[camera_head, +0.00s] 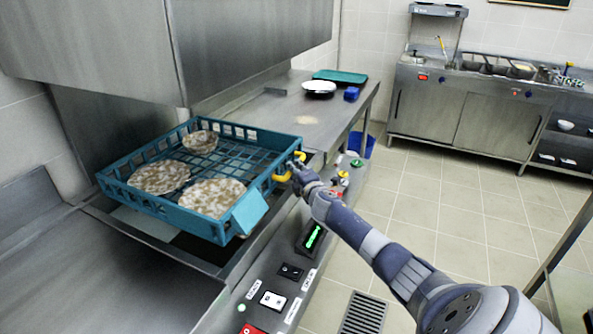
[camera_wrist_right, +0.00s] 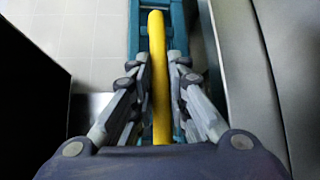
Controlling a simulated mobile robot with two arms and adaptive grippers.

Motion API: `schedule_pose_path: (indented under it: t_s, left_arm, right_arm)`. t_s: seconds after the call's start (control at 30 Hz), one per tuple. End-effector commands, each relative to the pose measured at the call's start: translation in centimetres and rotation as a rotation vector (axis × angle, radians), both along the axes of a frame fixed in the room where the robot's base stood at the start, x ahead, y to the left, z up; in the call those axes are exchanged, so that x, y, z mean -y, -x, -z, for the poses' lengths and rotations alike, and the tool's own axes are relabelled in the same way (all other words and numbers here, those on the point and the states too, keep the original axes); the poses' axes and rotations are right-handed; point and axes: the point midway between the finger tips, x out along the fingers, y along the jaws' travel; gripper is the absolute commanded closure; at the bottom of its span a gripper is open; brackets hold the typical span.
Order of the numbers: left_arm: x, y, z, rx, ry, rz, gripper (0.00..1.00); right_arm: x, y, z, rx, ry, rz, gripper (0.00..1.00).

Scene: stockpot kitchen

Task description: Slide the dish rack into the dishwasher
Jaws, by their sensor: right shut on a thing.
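The teal dish rack (camera_head: 160,212) holds several dirty, brown-stained plates and bowls (camera_head: 212,196). It sits beneath the raised steel hood of the dishwasher (camera_head: 250,45), over the dark sunken bed, turned slightly to the counter edges. Whether it rests fully flat on the bed I cannot tell. My right gripper (camera_head: 301,174) is at the rack's right side, shut on a yellow handle (camera_head: 281,178). In the right wrist view the yellow handle (camera_wrist_right: 158,60) runs between the two fingers (camera_wrist_right: 160,100), with the teal rack side behind it. My left gripper is out of view.
A steel counter (camera_head: 285,115) extends behind, with a white plate (camera_head: 319,87), a teal tray (camera_head: 340,76) and a blue item (camera_head: 351,94). The front control panel (camera_head: 288,272) has switches. A bare steel counter (camera_head: 110,275) lies at left front. The tiled floor at right is open.

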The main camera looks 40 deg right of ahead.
Motion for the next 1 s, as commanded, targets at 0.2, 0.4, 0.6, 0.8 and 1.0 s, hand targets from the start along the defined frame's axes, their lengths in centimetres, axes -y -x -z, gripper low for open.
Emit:
schedule_pose_path:
  t_s: [0.2, 0.4, 0.6, 0.8, 1.0]
  left_arm:
    - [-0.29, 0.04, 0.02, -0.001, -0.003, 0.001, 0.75]
    - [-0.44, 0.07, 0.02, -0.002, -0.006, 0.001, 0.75]
    - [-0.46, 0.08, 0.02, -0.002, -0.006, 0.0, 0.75]
    - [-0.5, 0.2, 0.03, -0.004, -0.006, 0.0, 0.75]
    - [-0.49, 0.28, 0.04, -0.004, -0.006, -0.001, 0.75]
  right_arm:
    - [-0.13, 0.03, 0.3, -0.004, -0.002, -0.001, 1.0]
    - [-0.14, 0.04, 0.31, -0.004, -0.001, -0.002, 1.0]
    - [-0.13, 0.03, 0.27, -0.003, -0.001, -0.002, 0.64]
    - [-0.09, 0.02, 0.2, -0.003, -0.001, -0.001, 0.64]
    - [-0.28, 0.6, 0.13, -0.002, 0.0, -0.002, 0.64]
